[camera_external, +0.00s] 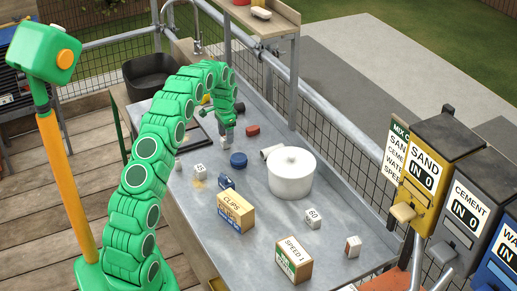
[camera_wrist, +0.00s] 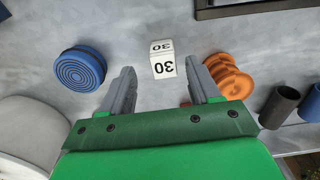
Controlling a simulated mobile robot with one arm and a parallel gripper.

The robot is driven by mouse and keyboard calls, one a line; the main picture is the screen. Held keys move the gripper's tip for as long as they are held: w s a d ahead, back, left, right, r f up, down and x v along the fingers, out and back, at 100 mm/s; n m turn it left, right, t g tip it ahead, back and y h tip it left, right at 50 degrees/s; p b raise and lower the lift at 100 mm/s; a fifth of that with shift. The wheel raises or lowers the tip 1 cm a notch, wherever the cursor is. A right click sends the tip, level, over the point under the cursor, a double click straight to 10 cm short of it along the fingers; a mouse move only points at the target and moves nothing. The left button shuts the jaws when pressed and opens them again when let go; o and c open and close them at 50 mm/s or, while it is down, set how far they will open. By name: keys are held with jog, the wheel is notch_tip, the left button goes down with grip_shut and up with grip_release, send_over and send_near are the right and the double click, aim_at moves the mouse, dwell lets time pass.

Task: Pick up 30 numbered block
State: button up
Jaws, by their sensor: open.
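The white 30 numbered block (camera_wrist: 162,60) lies on the grey worktop in the wrist view, with its number showing on two faces. It sits just beyond my gripper (camera_wrist: 158,80), in line with the gap between the fingertips. The gripper is open and empty, with one grey finger on each side of the gap. In the external view, my gripper (camera_external: 226,131) points down over the worktop. A small pale block (camera_external: 223,143) shows right beneath it, its number too small to read.
A blue round piece (camera_wrist: 80,68) lies left of the block and an orange spool (camera_wrist: 228,76) lies right. A white pot (camera_external: 291,173), a CLIPS box (camera_external: 235,213), a SPEED 1 box (camera_external: 293,260) and other white blocks stand on the worktop (camera_external: 262,225).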

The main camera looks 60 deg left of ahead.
jog(key=f, duration=0.4)
jog(key=shift+a, duration=0.25)
jog(key=shift+c, duration=0.4)
jog(key=c, duration=1)
